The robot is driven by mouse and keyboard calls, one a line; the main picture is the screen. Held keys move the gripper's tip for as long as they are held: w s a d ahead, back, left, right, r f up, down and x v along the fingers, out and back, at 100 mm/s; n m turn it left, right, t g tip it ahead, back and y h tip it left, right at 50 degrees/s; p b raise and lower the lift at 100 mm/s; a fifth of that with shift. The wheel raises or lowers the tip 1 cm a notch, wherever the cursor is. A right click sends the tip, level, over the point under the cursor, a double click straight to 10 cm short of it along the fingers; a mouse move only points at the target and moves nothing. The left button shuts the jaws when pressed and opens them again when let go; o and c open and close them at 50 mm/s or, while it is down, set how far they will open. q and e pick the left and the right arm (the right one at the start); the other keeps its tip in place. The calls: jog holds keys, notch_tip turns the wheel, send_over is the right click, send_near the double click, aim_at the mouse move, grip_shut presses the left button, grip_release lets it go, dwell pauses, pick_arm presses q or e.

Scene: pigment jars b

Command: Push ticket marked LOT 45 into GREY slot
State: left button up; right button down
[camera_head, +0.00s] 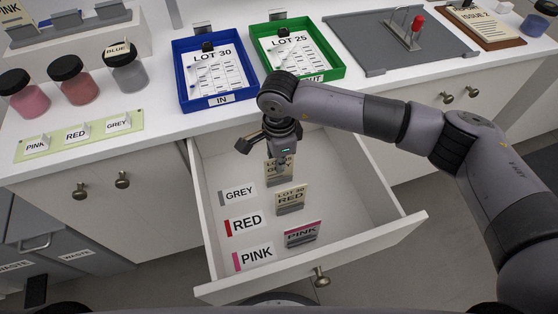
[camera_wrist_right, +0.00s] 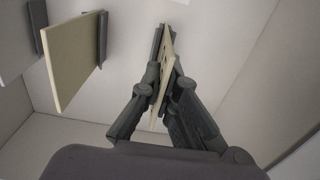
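The cream ticket (camera_head: 279,178), whose lettering is partly hidden by the gripper and seems to read LOT 45 GREY, stands in the open drawer in line with the GREY label (camera_head: 239,192). My right gripper (camera_head: 280,158) points down over it. In the right wrist view its fingers (camera_wrist_right: 167,82) are closed on both sides of the ticket (camera_wrist_right: 168,62), which looks slightly askew against a dark slot holder (camera_wrist_right: 156,45). How deep the ticket sits in the slot cannot be told. My left gripper is not in view.
The LOT 30 RED ticket (camera_head: 290,198) and the PINK ticket (camera_head: 302,232) stand in front, beside RED (camera_head: 244,223) and PINK (camera_head: 254,254) labels. Drawer walls (camera_head: 378,172) enclose the space. Blue (camera_head: 184,62) and green trays (camera_head: 337,70) and pigment jars (camera_head: 72,80) are on the counter.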

jog(key=c, duration=1.7)
grip_release()
jog(key=shift+r, duration=0.1)
jog(key=shift+r+p, duration=1.4)
jog(key=shift+r, duration=1.5)
jog(key=shift+s, duration=0.1)
